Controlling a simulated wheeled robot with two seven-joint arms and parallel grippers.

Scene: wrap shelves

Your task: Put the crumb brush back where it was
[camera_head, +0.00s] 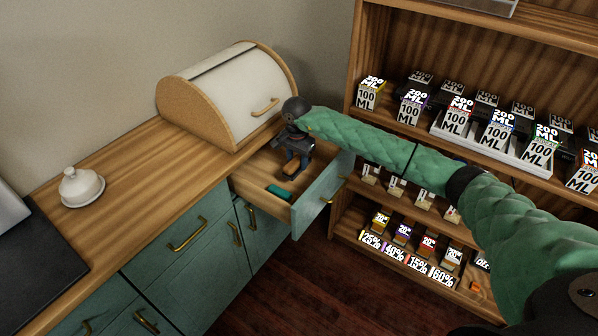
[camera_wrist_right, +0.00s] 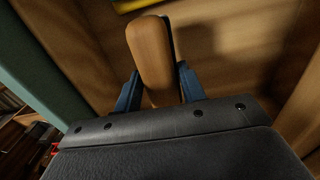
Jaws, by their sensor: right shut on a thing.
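The crumb brush (camera_wrist_right: 151,50) shows in the right wrist view as a rounded wooden piece between two blue fingers. My right gripper (camera_head: 293,164) is shut on it and points down into the open drawer (camera_head: 250,189). In the head view a small tan part of the brush (camera_head: 290,169) shows at the fingertips, over the drawer floor. Its bristles are not clearly visible, and I cannot tell whether it touches the floor. My left gripper is out of view.
A dark green object (camera_head: 279,192) lies at the drawer's front. A yellow edge (camera_wrist_right: 133,4) shows in the wrist view. A bread box (camera_head: 225,95) stands on the counter behind. Shelves with several labelled boxes stand right; a white lidded dish (camera_head: 81,187) sits left.

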